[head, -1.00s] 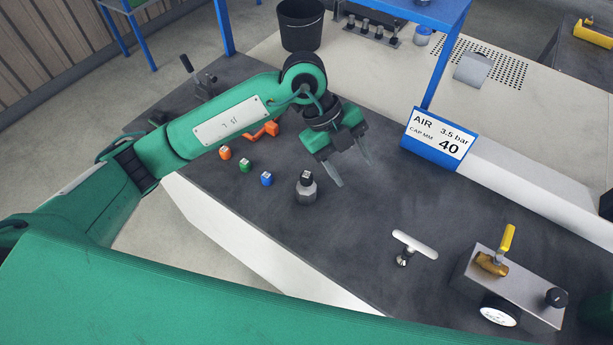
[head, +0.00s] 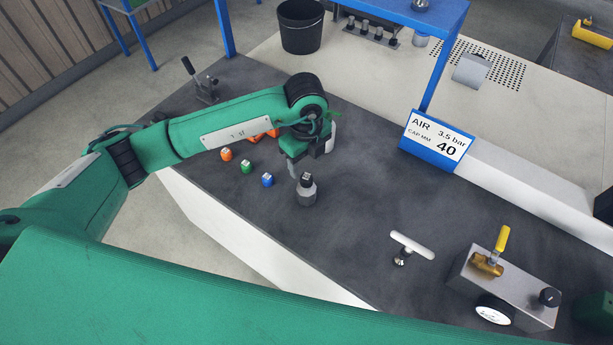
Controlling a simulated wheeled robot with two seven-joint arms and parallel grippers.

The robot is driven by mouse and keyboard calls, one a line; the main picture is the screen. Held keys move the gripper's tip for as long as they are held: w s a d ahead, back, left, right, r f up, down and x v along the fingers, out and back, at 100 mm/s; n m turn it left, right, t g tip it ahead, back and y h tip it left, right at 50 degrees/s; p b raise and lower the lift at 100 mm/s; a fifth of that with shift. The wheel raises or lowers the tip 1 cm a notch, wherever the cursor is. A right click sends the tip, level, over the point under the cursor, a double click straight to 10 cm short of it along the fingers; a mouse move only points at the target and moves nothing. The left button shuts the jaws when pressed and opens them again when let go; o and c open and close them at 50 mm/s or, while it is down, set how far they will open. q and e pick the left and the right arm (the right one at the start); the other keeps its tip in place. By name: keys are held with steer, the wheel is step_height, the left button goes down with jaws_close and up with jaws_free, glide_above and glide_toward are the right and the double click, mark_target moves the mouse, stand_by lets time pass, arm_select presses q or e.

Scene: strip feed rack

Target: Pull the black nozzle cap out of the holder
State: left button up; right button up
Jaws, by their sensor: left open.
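The black nozzle cap (head: 306,178) sits upright in the top of the grey metal holder (head: 306,195) on the dark bench top. My left gripper (head: 312,165) is open just behind and above the cap, with one finger showing close to the cap's left side. The gripper's palm is partly hidden by its own wrist, and I cannot tell whether a finger touches the cap. My right gripper is not in view.
Orange (head: 226,154), green (head: 246,166) and blue (head: 267,180) caps stand in a row left of the holder. A T-handle (head: 412,245) and a valve block with a yellow lever (head: 502,240) stand to the right. The bench between is clear.

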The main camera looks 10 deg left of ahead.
mark_target(307, 176)
arm_select(q)
steer(key=shift+s+f, duration=0.1)
steer(key=shift+f, duration=0.2)
steer(key=f, duration=0.1)
steer(key=f+p, duration=0.2)
steer(key=shift+s+d+f, duration=0.1)
steer(key=shift+s+f, duration=0.15)
steer(key=shift+f, duration=0.6)
steer(key=c, duration=1)
steer(key=shift+c, duration=0.8)
steer(key=shift+r, duration=0.1)
